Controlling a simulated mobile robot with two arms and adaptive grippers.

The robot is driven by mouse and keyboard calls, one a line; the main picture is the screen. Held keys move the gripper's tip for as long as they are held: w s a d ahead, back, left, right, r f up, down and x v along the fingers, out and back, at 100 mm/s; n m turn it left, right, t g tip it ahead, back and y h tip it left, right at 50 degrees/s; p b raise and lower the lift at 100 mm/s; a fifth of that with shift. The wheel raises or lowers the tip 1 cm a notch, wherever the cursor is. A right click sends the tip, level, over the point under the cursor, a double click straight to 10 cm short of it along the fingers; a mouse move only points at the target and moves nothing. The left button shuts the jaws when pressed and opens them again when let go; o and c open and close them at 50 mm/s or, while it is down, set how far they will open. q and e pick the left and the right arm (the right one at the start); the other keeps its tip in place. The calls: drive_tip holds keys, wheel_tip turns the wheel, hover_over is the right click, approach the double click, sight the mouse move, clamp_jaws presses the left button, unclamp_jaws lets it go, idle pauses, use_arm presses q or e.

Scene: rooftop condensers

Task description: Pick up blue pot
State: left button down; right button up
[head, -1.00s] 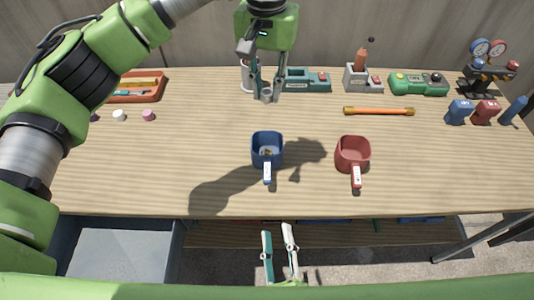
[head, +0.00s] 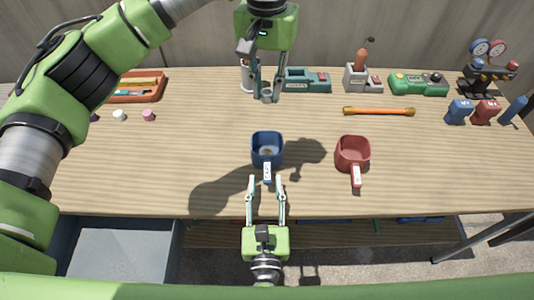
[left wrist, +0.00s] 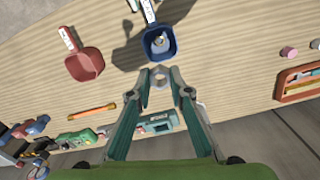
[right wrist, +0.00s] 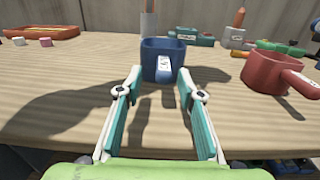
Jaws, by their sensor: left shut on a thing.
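The blue pot (head: 267,143) stands upright on the table, its white-labelled handle (head: 267,172) pointing to the near edge. Something small and light lies inside; I cannot tell what. The pot also shows in the left wrist view (left wrist: 168,52) and right wrist view (right wrist: 152,62). My right gripper (head: 266,181) is open and empty, just short of the pot, its fingertips either side of the handle's line. My left gripper (head: 266,92) is behind the pot, shut on a grey metal nut-like ring (left wrist: 159,77).
A red pot (head: 352,152) stands right of the blue one. An orange bar (head: 379,111) lies behind it. Green devices (head: 418,84), a toolbox (head: 136,87) and a gauge stand (head: 487,75) line the back.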

sight(267, 160)
drive_tip(key=w, duration=0.4)
drive_tip(key=shift+w+d+r, duration=0.15)
drive_tip(key=shift+w+d, duration=0.05)
clamp_jaws()
wheel_tip(267, 160, up, 9)
drive_tip(key=shift+s+f, duration=0.1)
drive_tip(key=shift+f, duration=3.95)
